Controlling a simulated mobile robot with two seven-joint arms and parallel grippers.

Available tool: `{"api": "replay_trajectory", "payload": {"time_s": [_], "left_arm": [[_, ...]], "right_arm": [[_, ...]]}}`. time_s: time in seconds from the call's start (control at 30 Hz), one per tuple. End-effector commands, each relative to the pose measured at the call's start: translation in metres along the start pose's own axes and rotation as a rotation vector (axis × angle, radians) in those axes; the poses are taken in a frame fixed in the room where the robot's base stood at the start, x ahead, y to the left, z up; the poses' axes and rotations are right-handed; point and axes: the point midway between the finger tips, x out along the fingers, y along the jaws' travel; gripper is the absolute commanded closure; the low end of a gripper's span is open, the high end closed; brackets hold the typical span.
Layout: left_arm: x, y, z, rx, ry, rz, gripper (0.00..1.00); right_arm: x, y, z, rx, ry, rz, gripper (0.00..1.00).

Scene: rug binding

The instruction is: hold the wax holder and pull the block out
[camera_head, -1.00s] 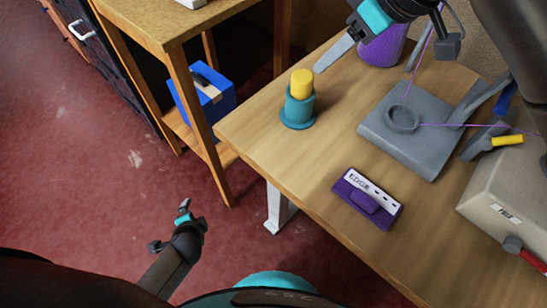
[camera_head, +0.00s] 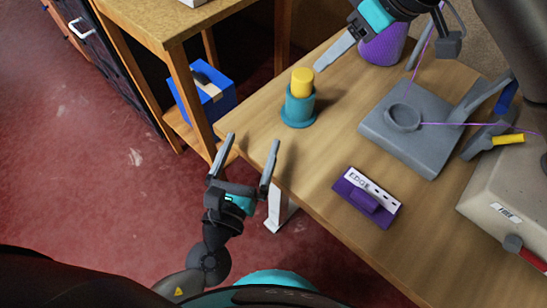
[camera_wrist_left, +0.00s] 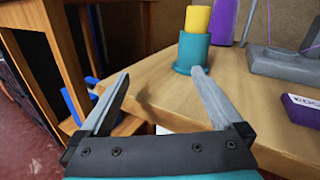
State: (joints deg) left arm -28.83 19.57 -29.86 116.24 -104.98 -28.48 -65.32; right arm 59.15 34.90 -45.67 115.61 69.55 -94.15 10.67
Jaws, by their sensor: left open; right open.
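The wax holder (camera_head: 299,110) is a teal cup with a flared base, upright on the wooden table near its far left corner. A yellow wax block (camera_head: 302,82) stands in it with its top showing. My left gripper (camera_head: 250,140) is open and empty at the table's left edge, short of the holder. In the left wrist view the holder (camera_wrist_left: 191,50) and block (camera_wrist_left: 197,19) are ahead, beyond the right finger, whose tip overlaps the holder's base in the picture. My right gripper (camera_head: 335,52) is at the top, beside the block and apart from it; only one finger shows clearly.
A purple EDGE-labelled piece (camera_head: 366,199) lies on the table (camera_head: 300,175). A grey machine plate (camera_head: 400,145) with purple thread sits to the right. A purple cone (camera_head: 383,47) stands behind. A blue box (camera_head: 204,92) is on the shelf of a side table at left.

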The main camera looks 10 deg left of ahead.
Motion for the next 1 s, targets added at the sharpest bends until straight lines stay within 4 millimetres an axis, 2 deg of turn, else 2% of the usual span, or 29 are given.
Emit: {"api": "replay_trajectory", "payload": {"time_s": [0.03, 0.13, 0.27, 0.37, 0.47, 1.0], "left_arm": [[-0.006, -0.016, 0.001, 0.028, 0.006, -0.028, 0.00], [-0.015, -0.037, 0.003, 0.081, 0.010, -0.070, 0.00], [-0.018, -0.051, 0.005, 0.116, 0.009, -0.096, 0.00], [-0.012, -0.054, 0.005, 0.123, 0.008, -0.099, 0.00], [0.001, -0.055, 0.005, 0.122, 0.008, -0.098, 0.00], [0.102, -0.065, 0.003, 0.119, 0.009, -0.098, 0.00]], "right_arm": [[0.000, 0.000, 0.000, 0.000, 0.000, 0.000, 0.50], [0.000, 0.000, 0.000, 0.000, 0.000, 0.000, 0.50], [0.000, 0.000, 0.000, 0.000, 0.000, 0.000, 0.50], [0.000, 0.000, 0.000, 0.000, 0.000, 0.000, 0.50], [0.000, 0.000, 0.000, 0.000, 0.000, 0.000, 0.50], [0.000, 0.000, 0.000, 0.000, 0.000, 0.000, 0.50]]}}
